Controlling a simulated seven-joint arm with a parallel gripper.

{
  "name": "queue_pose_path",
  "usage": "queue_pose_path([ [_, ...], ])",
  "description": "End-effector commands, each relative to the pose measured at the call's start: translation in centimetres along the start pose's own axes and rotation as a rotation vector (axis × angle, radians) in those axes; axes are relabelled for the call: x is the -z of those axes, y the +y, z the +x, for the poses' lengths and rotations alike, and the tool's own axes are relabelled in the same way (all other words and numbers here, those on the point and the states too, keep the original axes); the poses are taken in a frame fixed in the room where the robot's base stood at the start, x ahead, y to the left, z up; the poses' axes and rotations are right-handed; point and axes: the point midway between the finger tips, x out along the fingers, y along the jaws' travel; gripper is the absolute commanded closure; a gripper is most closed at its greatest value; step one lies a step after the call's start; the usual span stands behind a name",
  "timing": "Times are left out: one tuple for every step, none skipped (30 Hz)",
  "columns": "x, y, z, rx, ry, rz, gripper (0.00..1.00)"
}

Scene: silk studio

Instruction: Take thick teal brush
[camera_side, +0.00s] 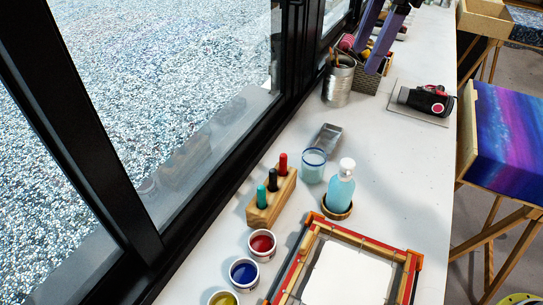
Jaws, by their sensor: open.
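A wooden block (270,198) stands on the white table and holds three thick upright handles. The one nearest the camera is teal-green (262,197), the middle one is dark, and the far one is red (283,163). Their lower ends are hidden in the block, so I cannot tell whether they are brushes. My gripper (369,54) is at the top of the view, with two purple fingers apart and pointing down. It is open, over or near a basket at the back, far from the block.
A can of brushes (338,82) and a basket (366,78) stand behind. A glass jar (313,166) and blue bottle (340,187) stand right of the block. Paint pots (262,244) and a wooden frame (312,244) are in front. The window frame (222,190) borders the left.

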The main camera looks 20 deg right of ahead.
Motion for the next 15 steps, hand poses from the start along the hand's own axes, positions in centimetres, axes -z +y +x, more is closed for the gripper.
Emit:
queue_pose_path([
  [-2.4, -0.1, 1.8, -0.022, 0.009, -0.002, 0.43],
  [-3.6, -0.1, 2.8, -0.034, 0.014, -0.004, 0.43],
  [-5.3, 0.0, 4.1, -0.048, 0.021, -0.009, 0.43],
  [-6.5, 0.2, 5.2, -0.058, 0.027, -0.02, 0.43],
  [-7.6, 0.4, 6.3, -0.068, 0.032, -0.034, 0.43],
  [-9.1, 0.8, 7.7, -0.081, 0.04, -0.057, 0.43],
  [-10.1, 1.2, 8.8, -0.091, 0.045, -0.075, 0.43],
  [-11.0, 1.6, 9.9, -0.099, 0.05, -0.092, 0.43],
  [-12.1, 2.1, 11.2, -0.11, 0.058, -0.111, 0.43],
  [-12.8, 2.6, 12.2, -0.12, 0.065, -0.126, 0.43],
  [-13.3, 3.1, 13.1, -0.129, 0.073, -0.138, 0.43],
  [-13.9, 3.7, 14.2, -0.143, 0.084, -0.153, 0.43],
  [-14.2, 4.2, 15.1, -0.153, 0.095, -0.163, 0.43],
  [-14.5, 4.6, 15.6, -0.161, 0.102, -0.171, 0.43],
  [-14.8, 5.1, 16.3, -0.17, 0.11, -0.181, 0.43],
])
